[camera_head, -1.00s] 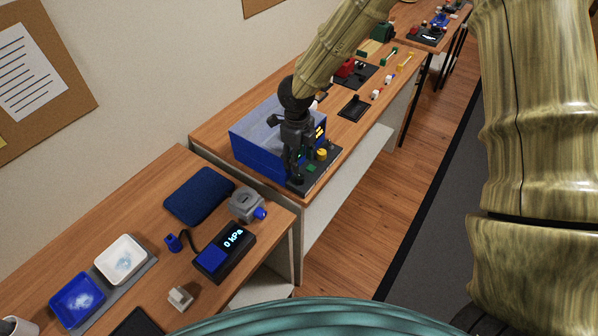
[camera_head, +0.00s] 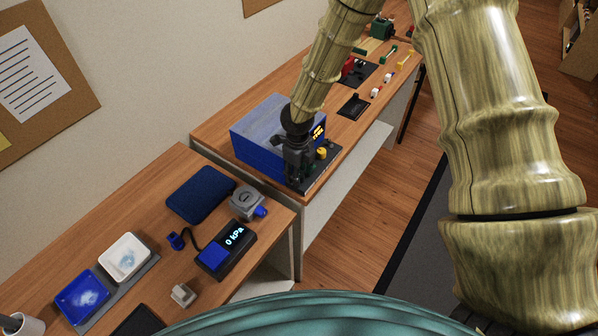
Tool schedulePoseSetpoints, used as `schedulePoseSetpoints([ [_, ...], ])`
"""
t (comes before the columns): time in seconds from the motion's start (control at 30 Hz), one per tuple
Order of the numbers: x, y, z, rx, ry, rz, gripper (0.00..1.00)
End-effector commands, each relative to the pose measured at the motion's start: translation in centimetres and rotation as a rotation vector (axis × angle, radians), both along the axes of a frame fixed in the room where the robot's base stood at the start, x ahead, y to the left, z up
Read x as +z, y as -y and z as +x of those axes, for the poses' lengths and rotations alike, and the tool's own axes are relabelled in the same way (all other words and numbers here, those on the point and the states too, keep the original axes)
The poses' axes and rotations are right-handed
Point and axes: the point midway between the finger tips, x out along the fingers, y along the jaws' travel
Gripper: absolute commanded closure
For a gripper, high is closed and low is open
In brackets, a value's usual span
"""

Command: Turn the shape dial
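My gripper (camera_head: 299,168), dark grey, points down over the near left part of a dark panel (camera_head: 318,174) in front of a blue box (camera_head: 262,153). No part is clearly marked as the shape dial, and my gripper hides part of the panel. The fingertips are dark against the dark panel, so I cannot tell their opening or whether they touch anything.
On the nearer table are a grey round device (camera_head: 247,202), a black box reading "0 kPa" (camera_head: 226,247), a blue cushion (camera_head: 200,194) and white and blue trays. A small black tray (camera_head: 353,107) lies on bare wood beyond the panel.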

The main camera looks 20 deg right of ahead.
Motion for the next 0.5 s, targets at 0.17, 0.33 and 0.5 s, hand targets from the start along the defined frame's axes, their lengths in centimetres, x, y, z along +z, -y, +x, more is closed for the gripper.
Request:
schedulePoseSetpoints([
  [0.17,0.02,-0.01,0.01,0.0,0.0,0.0,0.86],
  [0.33,0.04,0.0,0.01,0.0,0.0,0.0,0.99],
  [0.5,0.08,-0.04,-0.03,0.038,-0.001,0.003,0.98],
])
